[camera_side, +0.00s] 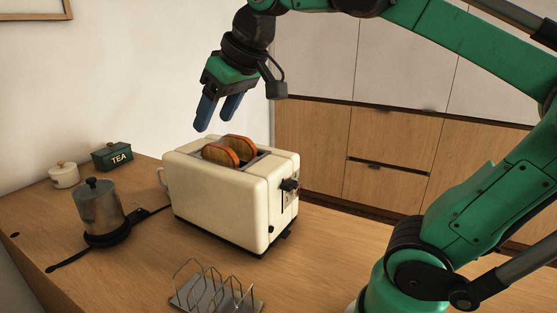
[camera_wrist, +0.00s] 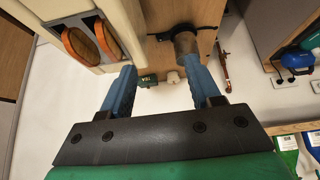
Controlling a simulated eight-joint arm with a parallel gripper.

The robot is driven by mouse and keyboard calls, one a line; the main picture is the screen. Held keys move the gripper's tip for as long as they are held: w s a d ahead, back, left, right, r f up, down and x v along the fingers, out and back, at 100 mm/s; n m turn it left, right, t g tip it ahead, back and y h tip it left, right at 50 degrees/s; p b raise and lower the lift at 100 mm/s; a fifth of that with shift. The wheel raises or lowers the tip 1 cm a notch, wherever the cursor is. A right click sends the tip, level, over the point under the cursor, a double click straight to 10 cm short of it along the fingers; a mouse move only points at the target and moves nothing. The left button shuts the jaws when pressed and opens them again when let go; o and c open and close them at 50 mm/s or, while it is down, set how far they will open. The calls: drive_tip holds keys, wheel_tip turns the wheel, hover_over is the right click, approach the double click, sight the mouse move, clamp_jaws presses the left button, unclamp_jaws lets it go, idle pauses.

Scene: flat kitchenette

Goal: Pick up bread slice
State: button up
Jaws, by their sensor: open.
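Two browned bread slices stand upright in the slots of a cream toaster (camera_side: 220,205), their tops showing above it. One bread slice (camera_side: 218,155) is on the left and the other bread slice (camera_side: 239,147) is beside it. In the wrist view the slices (camera_wrist: 80,46) show at the upper left in the toaster (camera_wrist: 125,22). My gripper (camera_side: 213,122) is open and empty, its blue fingers pointing down above and slightly left of the slices. In the wrist view my gripper (camera_wrist: 162,82) has its fingers well apart, with nothing between them.
A metal canister (camera_side: 99,208) stands left of the toaster, with a white lidded pot (camera_side: 63,175) and a green tea tin (camera_side: 112,157) behind. An empty wire toast rack (camera_side: 216,291) sits in front on the wooden counter (camera_side: 130,275).

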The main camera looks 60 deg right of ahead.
drive_tip(key=shift+m+g, duration=0.5)
drive_tip(key=shift+g, duration=0.4)
drive_tip(key=w+d, duration=0.2)
drive_tip(key=d, duration=0.1)
drive_tip(key=w+d, duration=0.3)
drive_tip(key=w+d+f, duration=0.1)
drive_tip(key=w+d, duration=0.2)
drive_tip(key=d, duration=0.1)
drive_tip(key=shift+w+d, duration=0.1)
drive_tip(key=shift+w, duration=0.15)
hover_over(217, 145)
drive_tip(key=s, duration=0.2)
drive_tip(key=f, duration=0.4)
drive_tip(key=shift+w+a+f, duration=0.15)
drive_tip(key=shift+a+f, duration=0.05)
drive_tip(key=shift+a, duration=0.05)
drive_tip(key=shift+w+f, duration=0.1)
drive_tip(key=shift+f, duration=0.5)
drive_tip(key=shift+x, duration=2.6)
drive_tip(key=shift+d, duration=0.1)
clamp_jaws()
